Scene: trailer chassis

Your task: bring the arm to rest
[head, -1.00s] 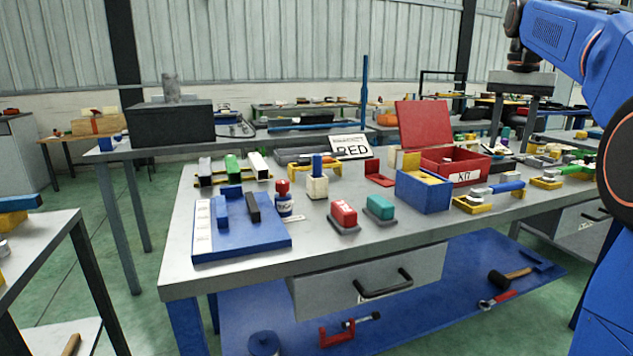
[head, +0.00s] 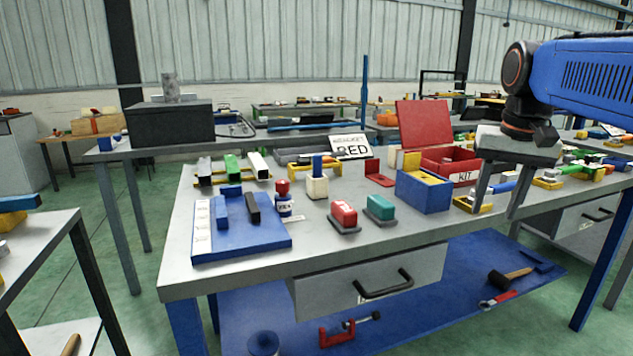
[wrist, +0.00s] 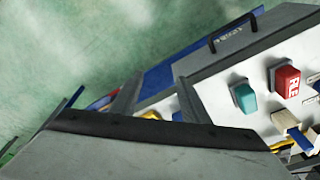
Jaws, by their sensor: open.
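My blue arm (head: 590,75) reaches in from the right edge in the head view. My gripper (head: 495,200) points down over the right part of the workbench (head: 310,250), in front of the red KIT box and beside the blue box. Its two grey fingers are spread apart with nothing visible between them. In the wrist view, the grey gripper body (wrist: 150,150) fills the lower part, with the bench top beyond it at a slant.
A blue box (head: 424,192), a red KIT box (head: 470,162) with raised lid, a teal block (head: 380,207) and a red block (head: 343,213) stand near the gripper. A blue fixture plate (head: 235,242) lies at left. Green floor is clear in front.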

